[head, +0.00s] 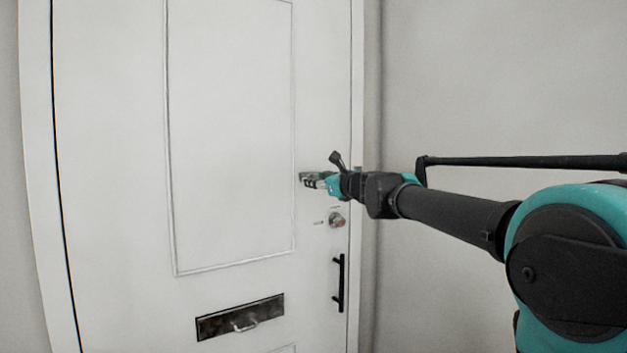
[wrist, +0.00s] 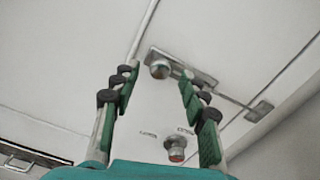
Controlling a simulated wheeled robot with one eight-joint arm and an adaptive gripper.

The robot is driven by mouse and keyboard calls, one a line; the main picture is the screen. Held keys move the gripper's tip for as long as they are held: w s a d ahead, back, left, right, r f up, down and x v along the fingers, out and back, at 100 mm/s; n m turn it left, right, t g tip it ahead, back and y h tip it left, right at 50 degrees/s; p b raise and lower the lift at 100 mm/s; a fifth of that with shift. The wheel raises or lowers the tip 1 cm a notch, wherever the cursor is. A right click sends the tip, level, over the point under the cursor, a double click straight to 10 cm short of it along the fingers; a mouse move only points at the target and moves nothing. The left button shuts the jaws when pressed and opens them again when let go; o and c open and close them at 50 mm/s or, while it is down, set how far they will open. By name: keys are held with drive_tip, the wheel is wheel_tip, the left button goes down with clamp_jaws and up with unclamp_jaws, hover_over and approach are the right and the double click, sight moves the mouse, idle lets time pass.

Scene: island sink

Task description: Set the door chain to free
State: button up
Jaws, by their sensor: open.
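The door chain's metal track plate (wrist: 200,78) is on the white door, just beyond my fingertips in the wrist view. A round metal knob (wrist: 160,69) sits near the plate's left end. A thin dark link, perhaps the chain, runs from the plate's right end toward a small bracket (wrist: 260,110) near the door's edge. My gripper (wrist: 158,73) is open, with the knob showing between its fingertips; whether it touches the knob is unclear. In the head view my gripper (head: 315,182) is at the door, and the plate (head: 303,176) is mostly hidden behind it.
A round lock (head: 337,220) with a reddish centre is below the chain; it also shows in the wrist view (wrist: 176,150). A black pull handle (head: 339,283) and a letter slot (head: 240,318) are lower. A bare wall (head: 500,80) stands to the right.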

drive_tip(key=shift+x, duration=1.1)
drive_tip(key=shift+c, duration=0.6)
clamp_jaws()
